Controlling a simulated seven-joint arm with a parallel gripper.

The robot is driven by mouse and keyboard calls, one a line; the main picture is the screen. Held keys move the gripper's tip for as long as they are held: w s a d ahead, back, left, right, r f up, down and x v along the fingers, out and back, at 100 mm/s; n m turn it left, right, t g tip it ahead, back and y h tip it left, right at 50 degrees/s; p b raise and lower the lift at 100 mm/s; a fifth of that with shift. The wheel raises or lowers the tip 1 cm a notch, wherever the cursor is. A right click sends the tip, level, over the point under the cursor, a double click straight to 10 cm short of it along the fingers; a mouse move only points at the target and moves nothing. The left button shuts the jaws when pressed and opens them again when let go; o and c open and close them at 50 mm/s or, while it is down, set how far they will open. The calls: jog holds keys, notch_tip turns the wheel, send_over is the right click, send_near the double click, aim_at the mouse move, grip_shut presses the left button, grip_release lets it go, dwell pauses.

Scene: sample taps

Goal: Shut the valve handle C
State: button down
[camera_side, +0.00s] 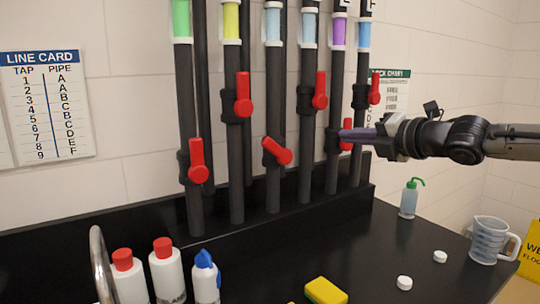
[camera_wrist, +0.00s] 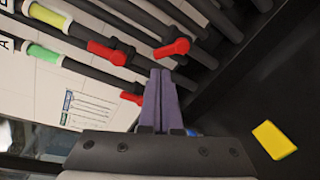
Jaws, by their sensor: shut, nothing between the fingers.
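Several dark upright pipes with coloured bands and red lever handles stand against the wall. In the side view, letters E and F show at the two right pipes; in the wrist view, A is by the green band. The third pipe's letter is cut off; counting from A, it fits C. Its red handle (camera_side: 277,150) slants, neither along nor square across the pipe. My gripper (camera_side: 342,133) has purple fingers, shut and empty, right of that handle and apart from it. They partly hide a red handle on the purple-banded pipe. In the wrist view, a red handle (camera_wrist: 172,47) lies beyond the fingertips (camera_wrist: 161,72); which one is unclear.
Other red handles (camera_side: 243,95) (camera_side: 198,160) (camera_side: 320,90) (camera_side: 374,90) point mostly up along their pipes. Bottles (camera_side: 166,272), a yellow sponge (camera_side: 325,291), a green-capped wash bottle (camera_side: 409,200) and a jug (camera_side: 489,240) stand on the black bench. A line card (camera_side: 47,105) hangs left.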

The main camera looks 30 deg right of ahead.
aim_at(276, 150)
jog(key=w+a+f+n+y, duration=0.1)
jog(key=w+a+f+n, duration=0.2)
jog(key=w, duration=0.3)
jog(key=w+a+f+n+g+y, duration=0.1)
jog(key=w+a+f+n+y, duration=0.1)
jog(key=w+f, duration=0.4)
jog(key=shift+w+a+n, duration=0.4)
jog(key=shift+w+n, duration=0.1)
jog(key=shift+n, duration=0.3)
jog(key=shift+f, duration=0.15)
jog(key=w, duration=0.9)
jog(key=shift+w+d+r, duration=0.2)
jog(key=shift+d+r, duration=0.05)
jog(key=shift+r, duration=0.05)
